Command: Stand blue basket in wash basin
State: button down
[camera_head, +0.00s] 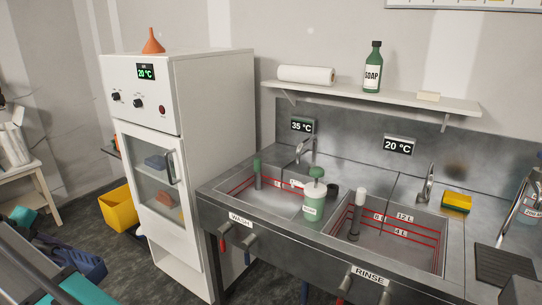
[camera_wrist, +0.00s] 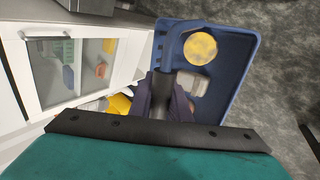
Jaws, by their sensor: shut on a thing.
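The blue basket (camera_wrist: 247,78) hangs from my gripper (camera_wrist: 166,88) in the wrist view, with a round yellow thing (camera_wrist: 200,48) and a pale block (camera_wrist: 191,85) inside it. The jaws are shut at the handle on its left side; the exact contact is partly hidden. The basket also shows in the head view (camera_head: 83,262), low at the left edge, beyond my teal arm. The wash basin (camera_head: 290,212), labelled WASH, is in the bench at centre, well to the right of the basket. The basin has red level lines.
A white cabinet (camera_head: 195,110) with a glass door stands between the basket and the bench. A yellow bin (camera_head: 117,208) is on the floor. A green pump bottle (camera_head: 314,198) and a tap (camera_head: 305,150) stand by the wash basin. The rinse basin (camera_head: 400,250) is to its right.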

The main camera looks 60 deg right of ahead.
jog(key=d+r+m+g+p, duration=0.2)
jog(key=d+p, duration=0.9)
jog(key=d, duration=2.6)
jog(key=s+d+r+p, duration=0.1)
jog(key=s+d+p, duration=0.4)
jog(key=s+d, duration=0.5)
jog(key=s+d+r+m+p, duration=0.1)
jog(key=s+d+p, duration=0.4)
jog(key=s+d, duration=0.6)
jog(key=d+r, duration=0.1)
jog(key=d, duration=1)
jog(key=shift+s+d, duration=0.2)
jog(key=shift+d, duration=0.1)
jog(key=shift+s, duration=0.1)
notch_tip(320, 180, down, 23)
jog(key=b, duration=1.1)
jog(key=shift+f+b, duration=0.15)
jog(key=shift+b, duration=0.15)
